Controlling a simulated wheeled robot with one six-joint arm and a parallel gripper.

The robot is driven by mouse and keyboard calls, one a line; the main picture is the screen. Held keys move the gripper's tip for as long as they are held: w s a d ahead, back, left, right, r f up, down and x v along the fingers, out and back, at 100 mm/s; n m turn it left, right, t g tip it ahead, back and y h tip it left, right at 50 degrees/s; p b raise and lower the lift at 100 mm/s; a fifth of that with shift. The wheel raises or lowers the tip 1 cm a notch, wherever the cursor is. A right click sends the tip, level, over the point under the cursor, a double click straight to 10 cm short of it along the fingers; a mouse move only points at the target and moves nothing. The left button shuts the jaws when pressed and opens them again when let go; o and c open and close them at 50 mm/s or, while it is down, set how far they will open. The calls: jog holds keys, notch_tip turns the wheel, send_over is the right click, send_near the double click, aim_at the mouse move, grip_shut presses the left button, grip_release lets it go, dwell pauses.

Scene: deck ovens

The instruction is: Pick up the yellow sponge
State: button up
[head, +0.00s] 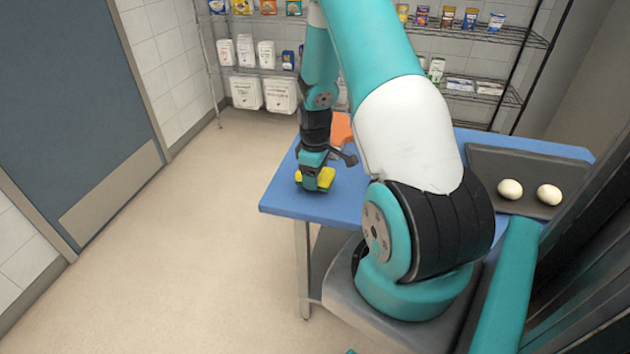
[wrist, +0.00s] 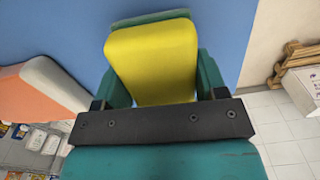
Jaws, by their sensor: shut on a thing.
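The yellow sponge (head: 318,179) is at the near left corner of the blue tabletop in the head view. My gripper (head: 315,181) points down over it and is shut on it. In the wrist view the sponge (wrist: 153,62) sits between the two teal fingers of my gripper (wrist: 155,70), with blue tabletop behind it. I cannot tell whether the sponge touches the table or is slightly above it.
The blue table (head: 290,204) also bears an orange block (head: 341,129), partly hidden by my arm. A dark tray (head: 484,160) with two white eggs (head: 510,189) is at the right. Wire shelves with goods (head: 462,95) stand behind. A blue door (head: 70,90) is at the left. Floor at left is clear.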

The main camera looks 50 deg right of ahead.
notch_tip(320, 180, up, 18)
jog(key=b, duration=0.1)
jog(key=shift+b, duration=0.35)
jog(key=shift+f, duration=0.1)
